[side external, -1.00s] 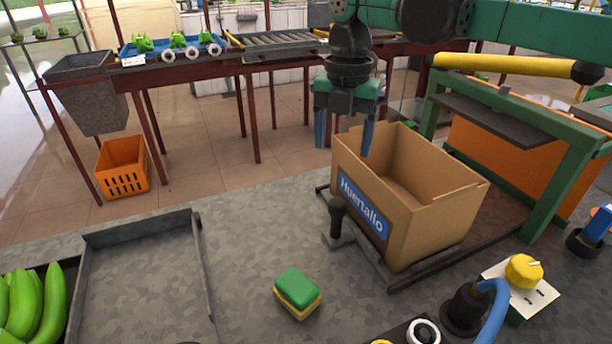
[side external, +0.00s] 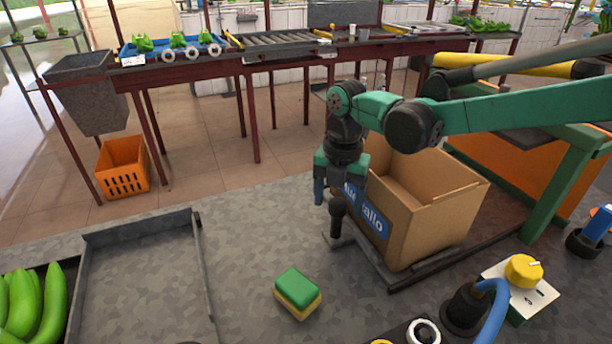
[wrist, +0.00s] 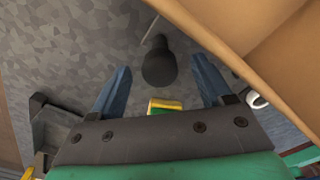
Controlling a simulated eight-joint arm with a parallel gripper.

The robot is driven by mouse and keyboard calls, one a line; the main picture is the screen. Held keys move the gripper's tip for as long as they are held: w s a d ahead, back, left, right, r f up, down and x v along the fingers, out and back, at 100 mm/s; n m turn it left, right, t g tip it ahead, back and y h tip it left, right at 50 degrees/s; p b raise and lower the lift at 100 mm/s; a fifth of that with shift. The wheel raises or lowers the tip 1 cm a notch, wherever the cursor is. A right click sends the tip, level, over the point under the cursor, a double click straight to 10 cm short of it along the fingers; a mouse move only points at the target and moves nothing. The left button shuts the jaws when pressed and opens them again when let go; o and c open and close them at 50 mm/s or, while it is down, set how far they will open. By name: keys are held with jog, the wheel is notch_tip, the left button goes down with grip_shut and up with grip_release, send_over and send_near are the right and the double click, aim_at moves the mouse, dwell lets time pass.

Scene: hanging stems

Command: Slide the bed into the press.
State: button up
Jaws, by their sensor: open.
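The bed (side external: 432,264) is a dark flat frame on the grey table. It carries an open, empty cardboard box (side external: 432,200) with a blue label. The press (side external: 556,190) is a green frame with a dark plate, to the right of the box. My gripper (side external: 333,196) is open and low over the handle. In the wrist view, the round handle top (wrist: 158,66) shows between and just beyond the blue fingers of my gripper (wrist: 160,82). Contact cannot be told.
A green and yellow sponge (side external: 297,293) lies on the table in front of the bed. A grey tray (side external: 203,262) and bananas (side external: 35,305) are at the left. A control box with a yellow knob (side external: 523,270) stands at the right front.

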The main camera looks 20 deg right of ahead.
jog(key=shift+c, duration=0.3)
grip_shut()
dwell(1.1)
